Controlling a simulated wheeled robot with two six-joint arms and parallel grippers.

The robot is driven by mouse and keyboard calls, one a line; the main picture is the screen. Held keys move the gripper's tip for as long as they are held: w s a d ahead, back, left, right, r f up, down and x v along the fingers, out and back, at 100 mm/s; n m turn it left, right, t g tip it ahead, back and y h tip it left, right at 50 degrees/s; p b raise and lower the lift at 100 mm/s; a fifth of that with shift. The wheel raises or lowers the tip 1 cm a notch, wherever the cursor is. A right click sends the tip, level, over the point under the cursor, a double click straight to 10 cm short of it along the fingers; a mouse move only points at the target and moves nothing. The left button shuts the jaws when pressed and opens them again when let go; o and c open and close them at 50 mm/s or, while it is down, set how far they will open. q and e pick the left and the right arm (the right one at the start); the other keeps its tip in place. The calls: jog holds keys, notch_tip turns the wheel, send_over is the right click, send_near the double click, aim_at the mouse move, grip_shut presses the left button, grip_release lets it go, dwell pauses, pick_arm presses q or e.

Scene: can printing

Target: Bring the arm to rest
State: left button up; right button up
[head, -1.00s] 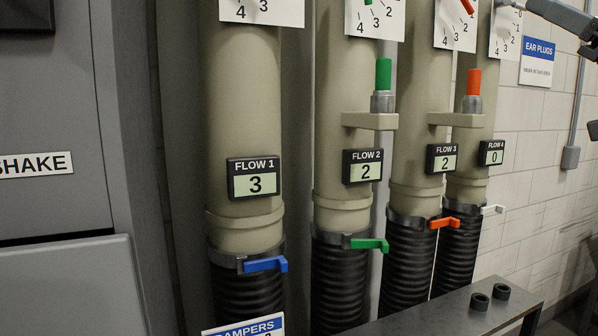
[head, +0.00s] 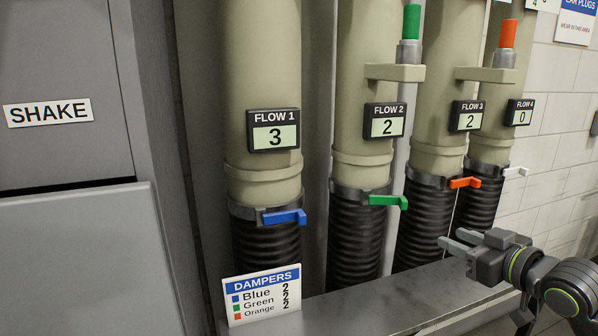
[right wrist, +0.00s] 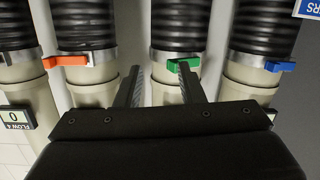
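My right gripper (head: 458,243) is at the lower right of the head view, in front of the black hoses and above the bench. Its two fingers are apart with nothing between them; the right wrist view (right wrist: 160,88) also shows them apart. The blue damper handle (head: 285,217), green handle (head: 388,201), orange handle (head: 466,183) and white handle (head: 515,171) sit on the pipes, clear of the gripper. Displays read FLOW 1 (head: 274,137) 3, FLOW 2 (head: 384,127) 2, FLOW 3 (head: 467,121) 2 and FLOW 4 (head: 519,117) 0. My left gripper is out of view.
A grey bench (head: 370,297) runs below the hoses. A DAMPERS card (head: 262,294) stands at its left end, listing blue, green and orange each at 2. A grey cabinet labelled SHAKE (head: 48,113) fills the left. A green-topped rod (head: 411,25) and an orange-topped rod (head: 508,38) stand by the pipes.

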jog(key=s+f+m+g+h, duration=0.25)
jog(key=s+f, duration=0.45)
jog(key=f, duration=0.6)
jog(key=s+f+m+g+h, duration=0.1)
jog(key=s+f+g+h, duration=0.15)
jog(key=s+f, duration=0.75)
jog(key=s+f+m+g+h, duration=0.1)
jog(key=s+f+g, duration=0.2)
jog(key=s+f, duration=0.45)
jog(key=s+f+m+g+h, duration=0.2)
jog(key=s+f+g, duration=0.15)
jog(key=s, duration=0.75)
notch_tip(320, 180, down, 27)
jog(key=d, duration=0.2)
jog(key=s+a+f+g+y, duration=0.1)
jog(key=s+f+g, duration=0.1)
jog(key=s+f, duration=1.2)
jog(key=shift+s+a, duration=0.25)
jog(key=shift+s, duration=0.3)
